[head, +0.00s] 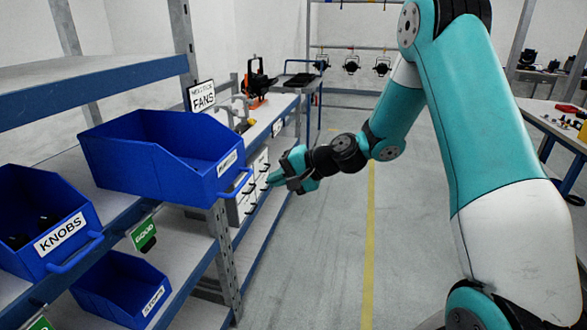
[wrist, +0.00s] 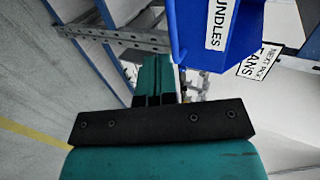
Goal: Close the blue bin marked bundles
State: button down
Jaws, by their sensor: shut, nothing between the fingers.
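The blue bin marked bundles (head: 150,150) sits on the upper shelf in the head view, sticking out past the shelf's front edge. Its white label faces right, with a blue handle (head: 240,184) below it. In the wrist view the bin (wrist: 188,35) fills the top right of centre, its label partly cut off to read "UNDLES". My gripper (head: 271,180) is just right of the bin's front and handle, with a small gap seeming to lie between. The gripper's teal fingers (wrist: 154,68) are shut and empty in the wrist view, pointing past the bin's side.
A blue KNOBS bin (head: 45,215) stands left of it, and another blue bin (head: 120,290) sits on the shelf below. A metal shelf post (head: 222,255) rises under the bundles bin. A FANS sign (head: 202,96) stands behind. The grey floor (head: 330,270) to the right is clear.

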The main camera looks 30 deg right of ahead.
jog(key=r+p+x, duration=0.1)
jog(key=x, duration=0.5)
jog(key=shift+w+a+p, duration=0.2)
jog(key=shift+a+p, duration=0.05)
jog(key=shift+p, duration=0.05)
